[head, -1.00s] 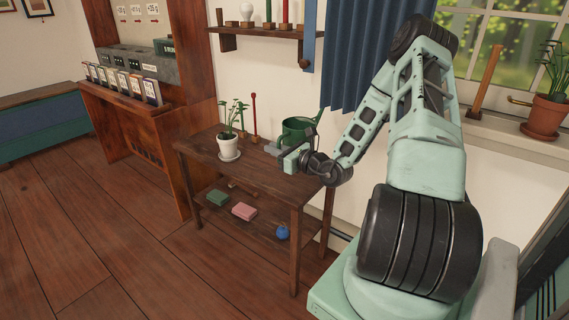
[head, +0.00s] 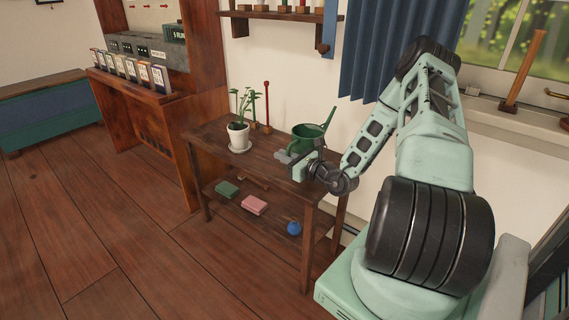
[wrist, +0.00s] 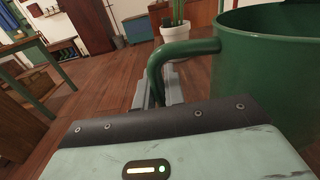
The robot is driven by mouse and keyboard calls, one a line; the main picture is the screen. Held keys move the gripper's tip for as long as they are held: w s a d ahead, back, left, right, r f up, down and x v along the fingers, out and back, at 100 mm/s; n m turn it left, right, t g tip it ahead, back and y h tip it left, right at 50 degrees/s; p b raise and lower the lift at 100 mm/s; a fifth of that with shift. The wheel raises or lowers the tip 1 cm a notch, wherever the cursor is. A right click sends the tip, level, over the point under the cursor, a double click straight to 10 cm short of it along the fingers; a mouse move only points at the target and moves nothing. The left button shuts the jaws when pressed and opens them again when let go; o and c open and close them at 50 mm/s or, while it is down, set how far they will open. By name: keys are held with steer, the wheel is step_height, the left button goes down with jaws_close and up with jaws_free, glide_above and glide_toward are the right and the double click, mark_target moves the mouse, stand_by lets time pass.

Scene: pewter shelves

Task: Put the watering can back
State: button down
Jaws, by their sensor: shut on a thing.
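The green watering can (head: 308,133) is at the right end of the small wooden table (head: 262,154), its spout pointing up to the right. My gripper (head: 287,157) is at the can's near side. In the wrist view the can's round body (wrist: 270,75) fills the right side, and its curved handle (wrist: 168,62) runs down between my gripper's fingers (wrist: 158,92). My gripper is shut on the handle. The can looks upright. Whether its base touches the tabletop is hidden behind my gripper.
A potted plant in a white pot (head: 239,137) stands left of the can, with a red stick on a stand (head: 267,107) behind it. The lower shelf holds a green block (head: 227,188), a pink block (head: 254,205) and a blue ball (head: 294,228). A wall shelf (head: 282,15) hangs above.

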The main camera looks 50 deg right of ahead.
steer(key=shift+f, duration=0.95)
steer(key=c, duration=1.5)
jaws_free()
